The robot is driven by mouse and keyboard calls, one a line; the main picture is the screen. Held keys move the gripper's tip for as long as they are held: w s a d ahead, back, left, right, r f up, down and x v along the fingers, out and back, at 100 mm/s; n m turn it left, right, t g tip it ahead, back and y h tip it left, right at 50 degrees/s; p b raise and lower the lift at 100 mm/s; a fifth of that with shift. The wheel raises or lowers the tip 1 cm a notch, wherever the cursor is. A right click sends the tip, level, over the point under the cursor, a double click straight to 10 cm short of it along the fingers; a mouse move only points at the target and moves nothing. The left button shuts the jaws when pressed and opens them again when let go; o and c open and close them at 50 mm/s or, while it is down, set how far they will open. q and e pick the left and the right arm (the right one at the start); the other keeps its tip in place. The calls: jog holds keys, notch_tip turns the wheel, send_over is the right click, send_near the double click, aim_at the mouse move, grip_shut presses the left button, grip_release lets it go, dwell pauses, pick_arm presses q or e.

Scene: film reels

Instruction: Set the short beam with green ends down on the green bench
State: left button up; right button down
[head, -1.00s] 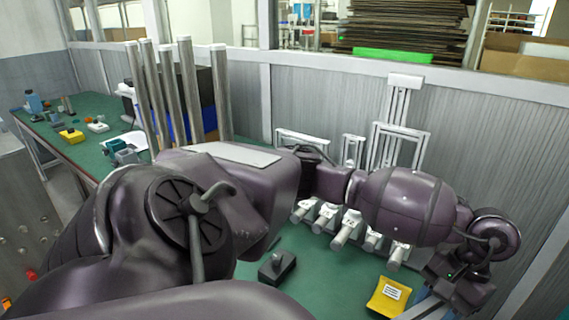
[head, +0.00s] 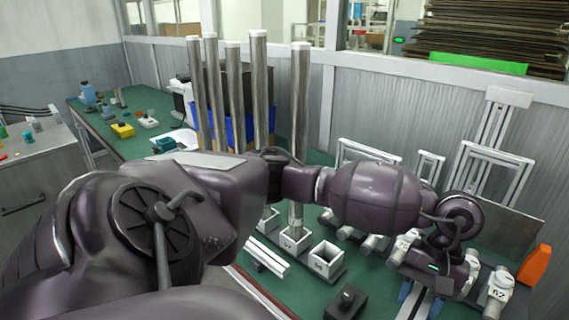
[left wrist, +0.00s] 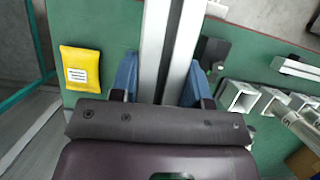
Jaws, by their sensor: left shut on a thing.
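My left gripper (head: 421,296) is low at the right of the head view, over the green bench (head: 303,292). In the left wrist view its blue fingers (left wrist: 163,84) are closed on a silver grooved beam (left wrist: 155,40). The beam runs from between the fingers out past the top edge of that view. Its ends are out of sight, so no green shows on it. In the head view only a short pale piece of the beam (head: 420,307) shows at the fingers. I cannot tell whether it touches the bench. My right gripper is not in view.
A yellow labelled pouch (left wrist: 80,68) lies left of the beam in the wrist view. A dark block (head: 346,302), a loose white rail (head: 267,257) and square sockets (head: 325,259) stand on the bench. Tall metal posts (head: 258,90) rise behind my arm.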

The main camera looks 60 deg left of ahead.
pick_arm(q)
jog(key=shift+f+n+h, duration=0.1)
jog(key=shift+n+h, duration=0.3)
jog(key=shift+n, duration=0.5)
jog(key=shift+d+n+t+h+b, duration=0.15)
jog(key=shift+n+t+h+b, duration=0.2)
jog(key=shift+n, duration=0.45)
jog(key=n, duration=0.1)
jog(key=d+n+t, duration=0.1)
jog(key=n, duration=0.1)
jog(key=shift+w+r+h+b, duration=0.2)
jog(key=shift+r+h+b, duration=0.15)
jog(key=shift+r, duration=0.05)
jog(key=shift+w+d+r+n+t+h+b, duration=0.15)
jog(key=shift+d+r+n+t+b, duration=0.4)
jog(key=shift+n, duration=1.3)
jog(key=shift+d+r+n+t+h+b, duration=0.1)
jog(key=shift+d+r+n+t+b, duration=0.2)
jog(key=shift+n+t, duration=1.05)
jog(key=shift+w+d+r+n+t+h+b, duration=0.2)
jog(key=shift+d+r+n, duration=0.3)
jog(key=shift+n, duration=1.9)
jog(key=shift+s, duration=0.1)
